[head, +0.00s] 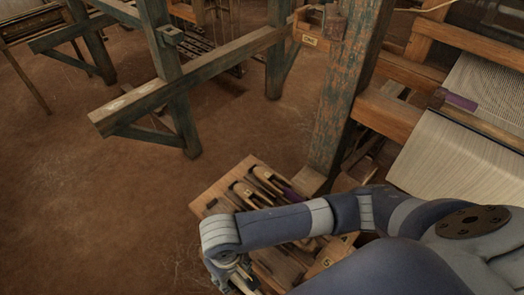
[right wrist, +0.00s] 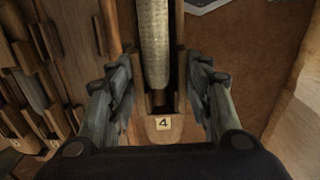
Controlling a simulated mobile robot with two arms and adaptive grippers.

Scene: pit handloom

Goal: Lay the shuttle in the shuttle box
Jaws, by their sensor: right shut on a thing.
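My right gripper (head: 238,280) shows at the bottom of the head view, low beside the front of a wooden rack. In the right wrist view my right gripper (right wrist: 160,85) is shut on a wooden shuttle (right wrist: 163,124) with a tag reading 4. A pale wound bobbin (right wrist: 154,45) lies in the shuttle's hollow. The shuttle's far end runs out of the top of that view. I cannot make out the shuttle box for certain. My left gripper is not in view.
The wooden rack (head: 205,197) holds several shuttles in slots, partly behind my right arm; shuttles also show at the left of the wrist view. A worn green loom post (head: 342,95) stands behind it. Woven cloth (head: 440,160) is at the right. Earth floor (head: 110,215) at the left is clear.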

